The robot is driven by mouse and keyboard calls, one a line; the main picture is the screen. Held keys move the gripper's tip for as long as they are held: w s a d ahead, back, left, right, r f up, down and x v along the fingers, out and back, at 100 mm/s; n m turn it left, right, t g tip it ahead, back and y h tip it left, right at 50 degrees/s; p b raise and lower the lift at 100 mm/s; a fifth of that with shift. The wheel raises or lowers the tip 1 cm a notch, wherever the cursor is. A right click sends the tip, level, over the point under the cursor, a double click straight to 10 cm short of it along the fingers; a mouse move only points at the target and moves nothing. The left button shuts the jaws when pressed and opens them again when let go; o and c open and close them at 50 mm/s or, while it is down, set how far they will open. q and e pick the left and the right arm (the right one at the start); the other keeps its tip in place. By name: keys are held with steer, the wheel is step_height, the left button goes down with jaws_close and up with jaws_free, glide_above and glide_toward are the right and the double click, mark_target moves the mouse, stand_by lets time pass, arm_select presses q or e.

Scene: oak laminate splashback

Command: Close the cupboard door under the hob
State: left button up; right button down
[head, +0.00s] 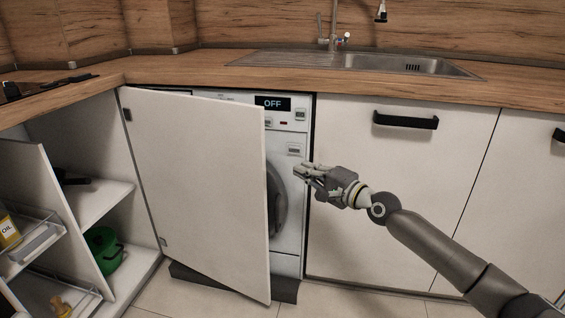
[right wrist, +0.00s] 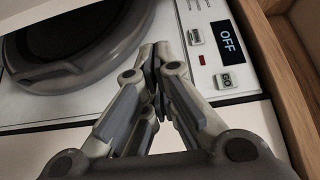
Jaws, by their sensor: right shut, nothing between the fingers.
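The white cupboard door (head: 200,190) stands wide open in the head view. Its hinges show along its left edge, and it partly covers the washing machine (head: 289,235). The open cupboard (head: 100,192) is left of it, under the worktop near the dark hob (head: 12,92). My right gripper (head: 298,171) is a little right of the door's free edge, in front of the machine, with no visible contact with the door. It is shut and empty; its closed fingers also show in the right wrist view (right wrist: 154,50). My left gripper is out of view.
A green pot (head: 103,250) stands inside the cupboard. A white upright panel (head: 50,215) and a wire rack with an oil bottle (head: 8,230) are at the far left. A closed white front with a black handle (head: 405,121) is right of the machine.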

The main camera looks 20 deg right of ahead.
steer(key=b+x, duration=0.3)
steer(key=x, duration=0.6)
steer(key=s+a+p, duration=0.2)
steer(key=a, duration=0.1)
steer(key=shift+s, duration=0.4)
steer(key=shift+s+a, duration=0.1)
steer(key=shift+a, duration=0.05)
